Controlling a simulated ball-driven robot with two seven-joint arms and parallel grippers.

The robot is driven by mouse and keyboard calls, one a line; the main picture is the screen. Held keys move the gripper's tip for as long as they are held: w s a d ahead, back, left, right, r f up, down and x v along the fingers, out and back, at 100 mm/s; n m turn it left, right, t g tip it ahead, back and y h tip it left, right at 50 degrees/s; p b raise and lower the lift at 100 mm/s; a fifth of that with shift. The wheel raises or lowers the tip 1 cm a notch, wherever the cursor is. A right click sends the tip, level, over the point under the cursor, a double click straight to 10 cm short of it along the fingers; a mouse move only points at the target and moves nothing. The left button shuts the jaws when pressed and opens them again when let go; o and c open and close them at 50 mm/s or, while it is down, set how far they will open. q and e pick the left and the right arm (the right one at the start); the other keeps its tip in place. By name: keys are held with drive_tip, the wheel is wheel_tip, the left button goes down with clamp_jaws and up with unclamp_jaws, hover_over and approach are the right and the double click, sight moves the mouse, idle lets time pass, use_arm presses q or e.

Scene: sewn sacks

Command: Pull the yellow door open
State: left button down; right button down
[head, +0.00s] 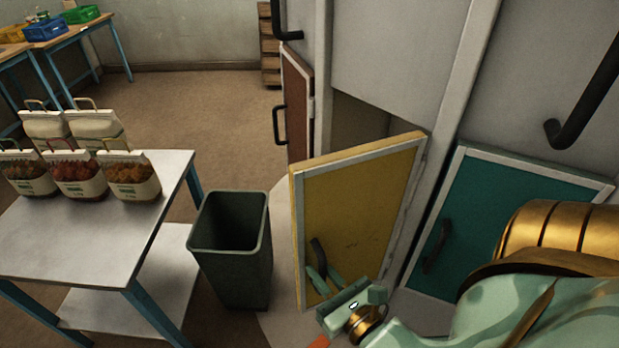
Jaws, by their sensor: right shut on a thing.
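The yellow door (365,208) is in the middle right of the head view. It stands partly open, swung out from the grey cabinet, with a dark gap behind its top edge. Its black handle (318,254) is near its left edge. My right gripper (322,280) is at the lower part of this handle and shut on it. The gripper's fingers cover part of the handle. My left gripper is not in view.
A dark green bin (232,245) stands just left of the yellow door. A metal table (85,235) with several sacks is at left. A teal door (480,222) is shut at right. A brown door (297,105) is farther back. Open floor lies behind the table.

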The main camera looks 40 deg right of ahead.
drive_tip(key=s+d+n+g+y, duration=0.1)
drive_tip(key=s+d+n+y, duration=0.1)
drive_tip(key=s+n+y, duration=0.4)
drive_tip(key=shift+s+y, duration=1.8)
drive_tip(key=shift+s, duration=0.95)
drive_tip(key=c, duration=1.5)
unclamp_jaws()
drive_tip(key=shift+s, duration=0.1)
drive_tip(key=p+v, duration=0.1)
drive_tip(key=v, duration=1.5)
drive_tip(key=shift+r, duration=0.25)
drive_tip(key=shift+d, duration=0.1)
